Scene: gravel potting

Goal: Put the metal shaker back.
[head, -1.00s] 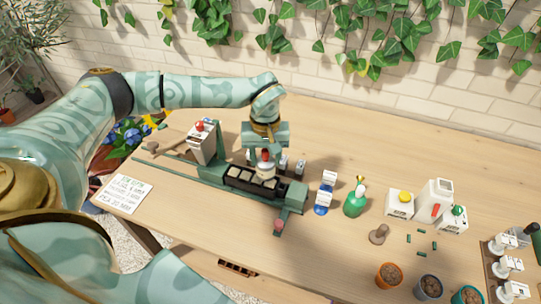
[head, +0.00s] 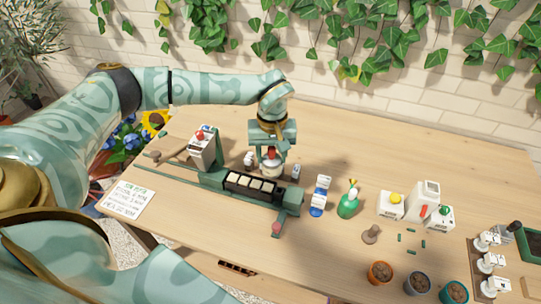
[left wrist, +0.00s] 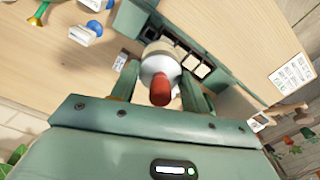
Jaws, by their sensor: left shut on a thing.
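My left gripper (head: 271,150) points down behind the black tray and is shut on the metal shaker (head: 270,166), a pale round body with a red knob. In the left wrist view the shaker (left wrist: 160,66) sits between the two fingers, its red knob toward the camera. The shaker is just behind the black tray (head: 262,199) of pale square plugs, no longer over it. I cannot tell whether its base touches the table. My right gripper is not in view.
Small pale items (head: 248,159) and (head: 295,172) stand close on both sides of the shaker. A white dispenser (head: 202,148) is at left; a blue-and-white item (head: 319,196) and a green bottle (head: 348,203) are at right. Pots (head: 380,272) line the front right.

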